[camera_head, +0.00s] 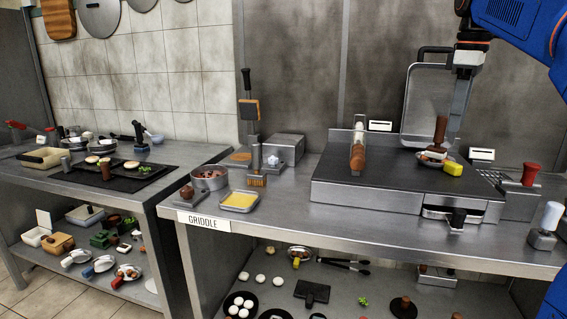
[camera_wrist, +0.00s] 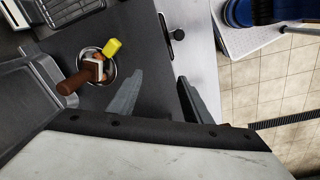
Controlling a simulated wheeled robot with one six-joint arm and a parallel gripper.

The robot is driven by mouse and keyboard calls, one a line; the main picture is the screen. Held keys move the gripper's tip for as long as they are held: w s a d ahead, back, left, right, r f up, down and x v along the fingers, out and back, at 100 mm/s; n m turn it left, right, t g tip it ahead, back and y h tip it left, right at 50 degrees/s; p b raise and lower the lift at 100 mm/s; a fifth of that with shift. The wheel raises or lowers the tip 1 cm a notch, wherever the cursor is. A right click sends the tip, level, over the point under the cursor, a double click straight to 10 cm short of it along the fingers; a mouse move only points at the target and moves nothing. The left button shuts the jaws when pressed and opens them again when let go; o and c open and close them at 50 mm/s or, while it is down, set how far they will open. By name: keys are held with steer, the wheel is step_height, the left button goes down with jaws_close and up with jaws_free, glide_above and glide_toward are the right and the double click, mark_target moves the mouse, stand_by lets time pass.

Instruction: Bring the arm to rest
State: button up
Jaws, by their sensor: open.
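My gripper (camera_wrist: 160,92) is open in the wrist view, with two grey fingers apart and nothing between them. In the head view my gripper (camera_head: 459,115) hangs from my blue arm at the upper right, pointing down over the dark griddle (camera_head: 365,190). Beside it on the griddle is a small round dish (camera_wrist: 108,72) holding a brown-handled tool (camera_head: 440,132) and a yellow block (camera_head: 453,169). In the wrist view the dish lies left of the fingers, apart from them.
A raised grey lid (camera_head: 422,105) stands behind the griddle, close to my gripper. A red-topped shaker (camera_head: 530,175) and a white-handled tool (camera_head: 549,222) stand to the right. A bowl (camera_head: 210,180) and yellow-filled tray (camera_head: 239,202) sit left. Tiled floor (camera_wrist: 265,95) shows beyond the counter edge.

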steer(key=s+a+f+m+t, duration=0.1)
steer(key=s+a+f+m, duration=0.2)
steer(key=s+f, duration=0.5)
steer(key=s+a+f+m+t, duration=0.1)
steer(key=s+a+f+m, duration=0.2)
steer(key=s+f, duration=0.6)
steer(key=s+a+f+m+t, duration=0.2)
steer(key=s+a+f, duration=0.4)
steer(key=f, duration=1.3)
steer(key=s+m, duration=0.1)
steer(key=s, duration=0.2)
steer(key=shift+m, duration=0.3)
steer(key=shift+s, duration=0.1)
